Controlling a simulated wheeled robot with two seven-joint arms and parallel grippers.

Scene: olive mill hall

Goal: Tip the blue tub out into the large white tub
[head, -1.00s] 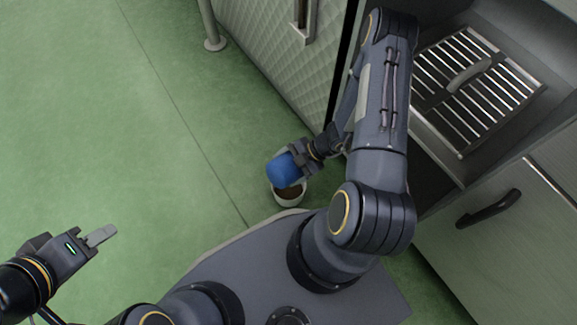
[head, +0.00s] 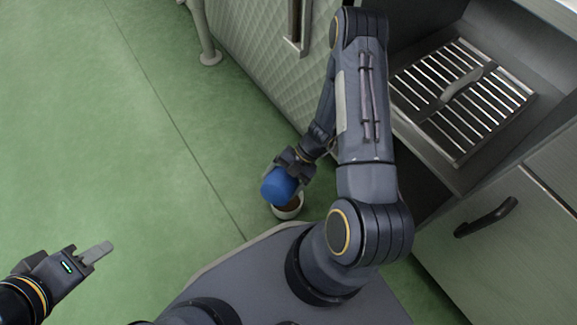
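The blue tub (head: 279,187) is held by my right gripper (head: 290,168), which is shut on it. The tub is tilted over, above the large white tub (head: 290,211), and covers part of its opening. The white tub stands on the green floor beside my base and has brown contents (head: 291,203) inside. What is left in the blue tub is hidden. My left gripper (head: 97,252) is at the lower left, over bare floor and far from both tubs. Its fingers show side-on, so its opening cannot be judged.
A quilted metal cabinet (head: 262,75) with a vertical handle stands behind the tubs. A metal post (head: 205,35) meets the floor at the top. At the right are a slatted grate (head: 465,90) with a handle and a panel with a dark handle (head: 486,217). The floor at left is open.

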